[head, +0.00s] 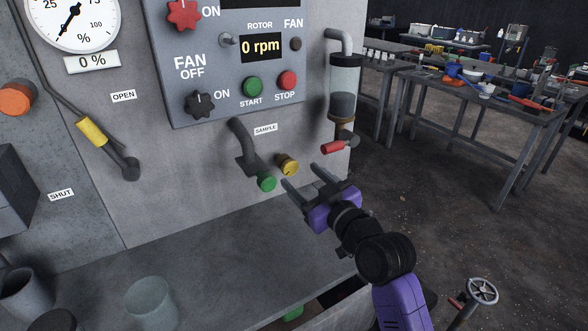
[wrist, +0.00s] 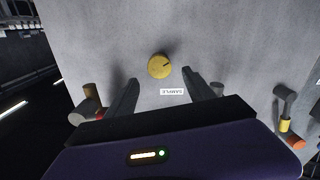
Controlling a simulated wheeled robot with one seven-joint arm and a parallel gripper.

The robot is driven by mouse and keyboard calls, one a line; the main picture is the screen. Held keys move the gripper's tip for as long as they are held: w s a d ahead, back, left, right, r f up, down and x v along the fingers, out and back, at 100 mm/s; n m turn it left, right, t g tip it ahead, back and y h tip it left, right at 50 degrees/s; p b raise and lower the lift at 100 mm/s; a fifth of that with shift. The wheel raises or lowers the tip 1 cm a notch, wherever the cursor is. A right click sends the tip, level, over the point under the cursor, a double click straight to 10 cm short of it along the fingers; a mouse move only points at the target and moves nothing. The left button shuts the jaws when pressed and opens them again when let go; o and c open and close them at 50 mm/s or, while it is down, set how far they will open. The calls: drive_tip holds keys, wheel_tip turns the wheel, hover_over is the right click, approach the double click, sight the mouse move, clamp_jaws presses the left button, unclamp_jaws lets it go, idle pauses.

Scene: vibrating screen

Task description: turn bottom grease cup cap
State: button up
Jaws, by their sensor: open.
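A yellow round cap (head: 287,163) sits low on the grey panel, right of the bent sample pipe; it appears to be the grease cup cap. In the wrist view the cap (wrist: 159,66) faces me, with a dark mark on its face. My gripper (head: 301,176) is open and empty, its two fingers pointing at the panel just in front of the cap. In the wrist view my gripper (wrist: 163,80) has its fingers spread on either side of the cap's line, apart from it. No contact shows.
The sample pipe (head: 242,143) and a green round end (head: 266,181) are close on the left. A glass cylinder (head: 345,85) with a red-handled valve (head: 333,147) is above right. A grey ledge (head: 215,255) lies below.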

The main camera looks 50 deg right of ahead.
sight(292, 167)
drive_tip(key=shift+x, duration=2.35)
clamp_jaws()
drive_tip(key=shift+m+p, duration=0.4)
drive_tip(key=shift+p, duration=0.05)
drive_tip(key=shift+m+p, duration=0.4)
drive_tip(key=shift+m, duration=0.5)
drive_tip(key=shift+d+m+p, duration=0.1)
drive_tip(key=shift+m+p, duration=0.5)
drive_tip(key=shift+m, duration=1)
